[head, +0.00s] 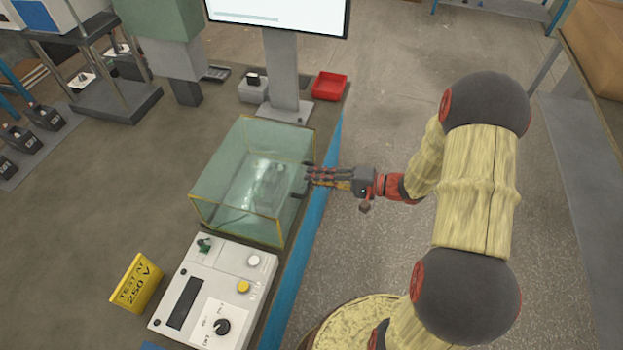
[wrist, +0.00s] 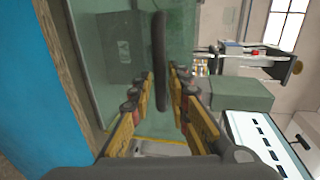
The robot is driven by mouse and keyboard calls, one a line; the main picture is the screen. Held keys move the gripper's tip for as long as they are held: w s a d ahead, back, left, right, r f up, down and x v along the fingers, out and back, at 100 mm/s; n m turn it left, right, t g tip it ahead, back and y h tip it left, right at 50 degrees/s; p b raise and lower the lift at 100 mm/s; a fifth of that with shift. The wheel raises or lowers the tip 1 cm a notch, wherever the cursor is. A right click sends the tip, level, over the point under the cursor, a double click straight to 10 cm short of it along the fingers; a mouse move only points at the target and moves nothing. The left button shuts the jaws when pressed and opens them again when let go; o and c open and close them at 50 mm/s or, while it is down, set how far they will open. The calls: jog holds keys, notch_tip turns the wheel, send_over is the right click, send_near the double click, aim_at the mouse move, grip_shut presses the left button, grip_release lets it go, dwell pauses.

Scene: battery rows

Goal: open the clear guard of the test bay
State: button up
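The clear guard (head: 222,192) is a see-through box with yellow edges, standing closed over the test bay on the bench. A dark bar handle (wrist: 160,60) on it shows upright in the wrist view. In the head view, my gripper (head: 308,177) is at the guard's right side, by the handle. In the wrist view, my gripper (wrist: 162,76) has one yellow-padded finger on each side of the handle, with narrow gaps visible. The fingers look open around it; contact is unclear. A dim block shape shows through the glass.
A white control panel (head: 210,300) with knob and buttons stands in front of the guard, beside a yellow 250 V sign (head: 137,283). A monitor (head: 285,15) and red tray (head: 329,86) are behind.

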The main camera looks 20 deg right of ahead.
jog(key=shift+x, duration=0.75)
jog(key=c, duration=0.3)
grip_shut()
